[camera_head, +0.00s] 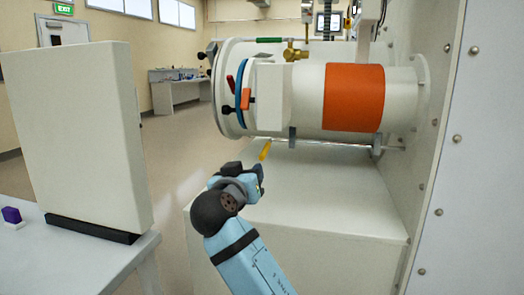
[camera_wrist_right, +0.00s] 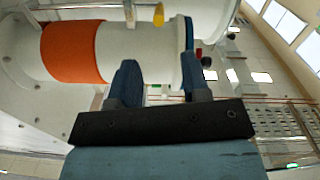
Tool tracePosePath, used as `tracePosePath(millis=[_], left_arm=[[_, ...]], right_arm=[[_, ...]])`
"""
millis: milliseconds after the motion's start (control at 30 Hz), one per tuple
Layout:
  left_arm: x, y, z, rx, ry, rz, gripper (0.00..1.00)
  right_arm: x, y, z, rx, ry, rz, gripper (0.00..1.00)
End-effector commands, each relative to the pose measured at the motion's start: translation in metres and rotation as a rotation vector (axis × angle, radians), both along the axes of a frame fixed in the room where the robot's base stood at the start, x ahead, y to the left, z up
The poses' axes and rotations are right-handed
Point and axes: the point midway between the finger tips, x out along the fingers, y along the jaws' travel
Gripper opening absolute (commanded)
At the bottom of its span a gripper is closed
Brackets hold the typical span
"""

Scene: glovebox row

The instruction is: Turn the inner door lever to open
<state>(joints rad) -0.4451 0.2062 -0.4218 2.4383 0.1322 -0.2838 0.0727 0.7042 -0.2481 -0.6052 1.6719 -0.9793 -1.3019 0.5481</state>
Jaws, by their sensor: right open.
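A yellow lever handle (camera_head: 265,150) hangs tilted at the left end of a thin metal rod (camera_head: 335,145) that runs under the white antechamber cylinder (camera_head: 305,97) toward the wall. I take it to be the inner door lever; the inner door itself is hidden. My right gripper (camera_head: 246,172) is just below and left of the yellow handle, apart from it in the head view. In the right wrist view, its two dark blue fingers (camera_wrist_right: 157,70) are spread with nothing between them. The yellow handle (camera_wrist_right: 158,14) shows beyond the fingertips at the top. My left gripper is out of view.
The cylinder's near-left end has a blue ring (camera_head: 243,92), a red lever (camera_head: 230,82) and an orange grip (camera_head: 245,99). An orange band (camera_head: 353,97) wraps the cylinder. A white box (camera_head: 320,195) stands beneath. A white panel (camera_head: 80,135) stands on the left table.

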Motion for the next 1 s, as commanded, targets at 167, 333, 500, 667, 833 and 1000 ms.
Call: tracePosePath(millis=[167, 333, 500, 667, 833, 1000], left_arm=[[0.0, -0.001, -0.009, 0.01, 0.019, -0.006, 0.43], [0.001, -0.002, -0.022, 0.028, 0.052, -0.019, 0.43], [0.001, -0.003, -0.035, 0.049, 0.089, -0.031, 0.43], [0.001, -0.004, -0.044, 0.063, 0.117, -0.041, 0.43], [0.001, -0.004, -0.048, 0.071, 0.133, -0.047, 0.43], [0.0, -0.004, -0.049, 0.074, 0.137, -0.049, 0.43]], right_arm=[[0.022, -0.008, -0.001, -0.002, -0.001, -0.002, 0.43], [0.056, -0.021, -0.002, -0.002, -0.001, -0.003, 0.43], [0.09, -0.033, -0.002, -0.003, -0.002, -0.003, 0.43], [0.112, -0.041, -0.001, -0.001, -0.001, -0.002, 0.43], [0.125, -0.045, -0.001, -0.001, 0.0, -0.001, 0.43], [0.127, -0.046, 0.0, 0.001, 0.0, 0.0, 0.43]])
